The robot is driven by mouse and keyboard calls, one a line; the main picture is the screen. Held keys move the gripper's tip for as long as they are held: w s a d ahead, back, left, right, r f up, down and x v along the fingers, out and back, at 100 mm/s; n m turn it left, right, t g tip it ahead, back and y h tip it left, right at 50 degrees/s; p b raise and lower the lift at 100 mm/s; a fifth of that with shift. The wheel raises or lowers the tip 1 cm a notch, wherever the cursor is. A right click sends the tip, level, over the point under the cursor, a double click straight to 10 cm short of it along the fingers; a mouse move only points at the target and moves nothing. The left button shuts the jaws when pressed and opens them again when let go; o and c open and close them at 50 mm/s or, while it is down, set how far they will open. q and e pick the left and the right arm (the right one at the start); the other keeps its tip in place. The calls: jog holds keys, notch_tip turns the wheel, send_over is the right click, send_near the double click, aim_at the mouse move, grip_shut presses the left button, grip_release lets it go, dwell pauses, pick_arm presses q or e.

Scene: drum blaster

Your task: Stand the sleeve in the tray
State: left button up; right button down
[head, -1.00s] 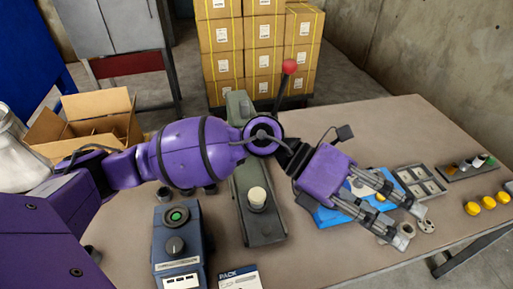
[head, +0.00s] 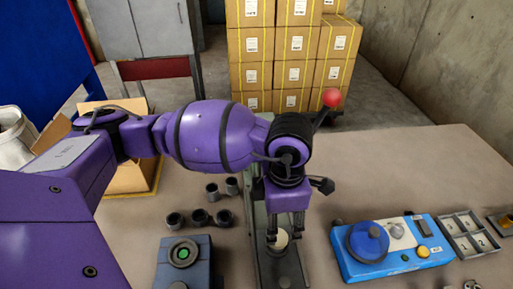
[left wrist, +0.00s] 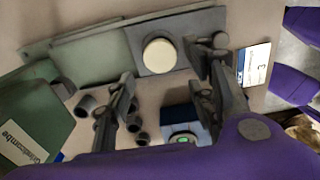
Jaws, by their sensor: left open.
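My left gripper (head: 284,232) is open, pointing down over the base of the grey-green press (head: 282,265). A cream round piece (head: 279,240) on that base shows between its fingers. In the left wrist view the cream piece (left wrist: 160,55) lies between and beyond the two spread fingers, with nothing held. Several dark grey hollow cylinders (head: 200,218) stand left of the press; I cannot tell which thing is the sleeve. A grey tray with compartments (head: 449,238) is at the right, beyond the blue device. My right gripper is not in view.
A blue device with a round knob (head: 368,242) stands right of the press. A control box with a green button (head: 183,253) is in front left. A red-knobbed lever (head: 332,98) rises behind my arm. An open carton (head: 135,180) is at left. Bare table (head: 400,165) lies behind the blue device.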

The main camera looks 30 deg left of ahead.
aim_at(278, 236)
pick_arm(q)
notch_tip(278, 236, down, 5)
jog(key=shift+f+b, duration=0.15)
jog(key=shift+b, duration=1.1)
jog(key=shift+f+b, duration=0.3)
jog(key=shift+f, duration=0.2)
jog(key=shift+c, duration=0.4)
